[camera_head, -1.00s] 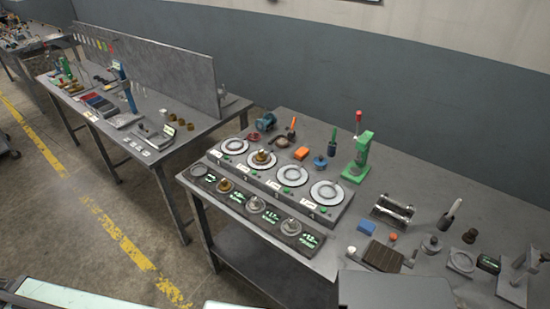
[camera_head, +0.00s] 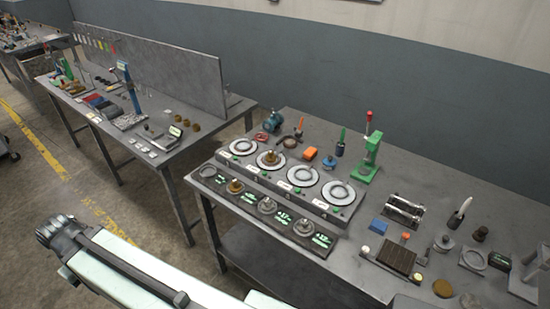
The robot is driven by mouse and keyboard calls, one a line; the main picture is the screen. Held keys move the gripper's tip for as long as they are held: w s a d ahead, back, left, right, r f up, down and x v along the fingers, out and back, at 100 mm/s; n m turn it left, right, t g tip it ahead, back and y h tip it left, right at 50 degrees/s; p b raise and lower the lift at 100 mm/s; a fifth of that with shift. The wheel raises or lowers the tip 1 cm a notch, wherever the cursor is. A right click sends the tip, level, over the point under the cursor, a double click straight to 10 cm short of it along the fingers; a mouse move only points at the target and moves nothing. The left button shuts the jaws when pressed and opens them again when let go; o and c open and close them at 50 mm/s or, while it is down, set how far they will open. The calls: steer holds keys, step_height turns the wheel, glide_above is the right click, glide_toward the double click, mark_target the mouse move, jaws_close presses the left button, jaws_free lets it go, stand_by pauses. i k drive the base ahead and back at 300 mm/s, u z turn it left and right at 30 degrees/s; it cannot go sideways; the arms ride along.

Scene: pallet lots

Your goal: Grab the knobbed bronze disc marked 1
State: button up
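A knobbed bronze disc (camera_head: 268,158) sits on the second round white-ringed plate from the left, in the raised back row on the near table. Another small knobbed bronze piece (camera_head: 236,187) stands on the dark front row of displays, second place from the left. A flat bronze-brown disc (camera_head: 441,288) lies near the table's front edge at the bottom right. The marks on these pieces are too small to read, so I cannot tell which carries a 1. My gripper cannot be made out; a pale link of my arm crosses the bottom left.
The near table (camera_head: 480,165) also holds a green press (camera_head: 368,158), a blue box (camera_head: 378,226), a dark ribbed block (camera_head: 397,258) and a metal roller stand (camera_head: 405,208). A second table (camera_head: 172,115) with a tall grey panel (camera_head: 150,62) stands to the left.

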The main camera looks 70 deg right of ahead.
mark_target(270, 157)
steer(key=z, duration=0.05)
steer(key=i, duration=1)
